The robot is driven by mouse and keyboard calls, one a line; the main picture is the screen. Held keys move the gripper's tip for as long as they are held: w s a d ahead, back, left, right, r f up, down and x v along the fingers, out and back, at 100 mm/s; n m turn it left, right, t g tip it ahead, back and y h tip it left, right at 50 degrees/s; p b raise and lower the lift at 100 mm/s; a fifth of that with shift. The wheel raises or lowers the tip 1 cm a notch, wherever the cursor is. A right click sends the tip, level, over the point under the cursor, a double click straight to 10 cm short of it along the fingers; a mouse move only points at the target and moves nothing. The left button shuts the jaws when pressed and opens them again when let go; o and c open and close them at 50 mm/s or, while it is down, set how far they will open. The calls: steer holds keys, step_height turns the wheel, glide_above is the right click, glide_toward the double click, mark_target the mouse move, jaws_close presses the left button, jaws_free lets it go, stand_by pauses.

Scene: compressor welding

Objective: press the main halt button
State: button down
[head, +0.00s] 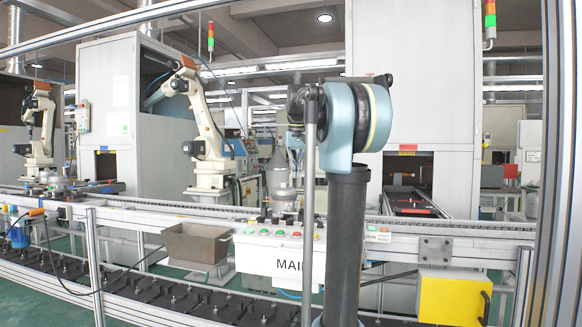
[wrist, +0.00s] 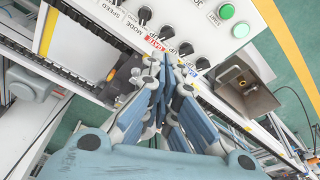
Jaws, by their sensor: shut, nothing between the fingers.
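The white control panel marked MAIN (head: 275,262) stands at the conveyor's front, with small green and red buttons along its top. I cannot tell which one is the main halt button. No red button shows there. My gripper (wrist: 165,62) is shut and empty, its fingertips over the panel's knob-side edge; contact cannot be told. In the head view my arm hides the panel's right part, and the gripper cannot be made out clearly.
An open brown metal box (head: 196,246) sits left of the panel and also shows in the wrist view (wrist: 247,98). A yellow box (head: 452,297) is at the lower right. The conveyor (head: 130,205) runs behind. A metal post (head: 94,265) stands at the front left.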

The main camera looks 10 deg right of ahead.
steer(key=s+f, duration=1)
steer(key=s, duration=0.1)
steer(key=s+a+f, duration=0.1)
steer(key=s+f, duration=0.4)
steer(key=s, duration=0.1)
steer(key=shift+s+f, duration=0.2)
steer(key=shift+f, duration=0.1)
steer(key=s+f, duration=0.9)
steer(key=f, duration=0.4)
steer(key=s+f, duration=1)
steer(key=f, duration=0.3)
steer(key=shift+s+f, duration=0.15)
steer(key=shift+a, duration=0.25)
